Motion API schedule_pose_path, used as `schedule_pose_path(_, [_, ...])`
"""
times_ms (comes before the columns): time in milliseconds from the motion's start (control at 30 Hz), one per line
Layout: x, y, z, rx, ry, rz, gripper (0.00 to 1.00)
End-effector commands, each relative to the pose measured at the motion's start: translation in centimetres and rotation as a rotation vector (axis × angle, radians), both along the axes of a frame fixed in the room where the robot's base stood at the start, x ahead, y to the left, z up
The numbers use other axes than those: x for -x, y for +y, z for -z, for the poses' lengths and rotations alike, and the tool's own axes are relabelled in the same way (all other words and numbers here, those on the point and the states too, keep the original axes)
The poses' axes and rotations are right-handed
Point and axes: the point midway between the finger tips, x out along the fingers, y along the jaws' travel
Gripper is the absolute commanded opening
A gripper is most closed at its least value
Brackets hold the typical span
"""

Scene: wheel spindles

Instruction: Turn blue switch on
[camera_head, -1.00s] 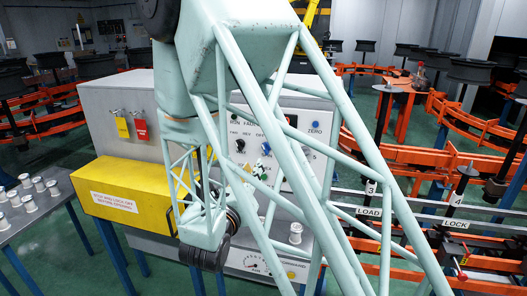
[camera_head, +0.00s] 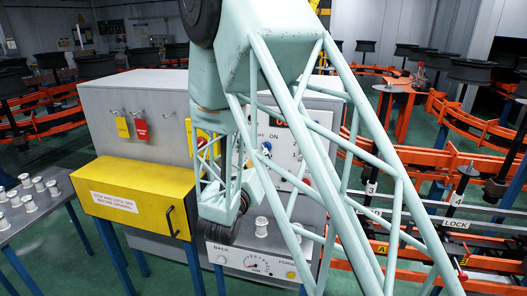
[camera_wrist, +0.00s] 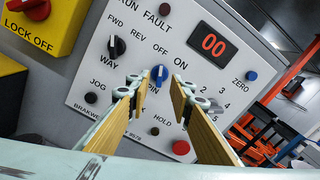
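The blue switch (camera_wrist: 159,74) is a small round knob on the pale control panel (camera_wrist: 213,90), with OFF above it and ON to its upper right. Its pale mark seems to point up towards OFF. It also shows in the head view (camera_head: 267,147), partly framed by my arm. My gripper (camera_wrist: 157,91) is open and empty in the wrist view. Its two fingers stand on either side of the switch, a little lower in the picture. I cannot tell how far the fingertips are from the panel.
A black knob (camera_wrist: 116,46) sits left of the switch. A blue ZERO button (camera_wrist: 252,76) and a red display (camera_wrist: 213,43) are to the right. A red button (camera_wrist: 181,147) lies below. A yellow box (camera_head: 135,195) stands left of the panel.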

Motion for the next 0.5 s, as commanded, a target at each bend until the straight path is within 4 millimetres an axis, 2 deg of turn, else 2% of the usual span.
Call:
schedule_pose_path(300, [-3.9, -0.9, 0.0, -0.001, -0.001, 0.001, 0.20])
schedule_pose_path(500, [-5.5, -1.2, 0.0, -0.001, -0.002, 0.000, 0.20])
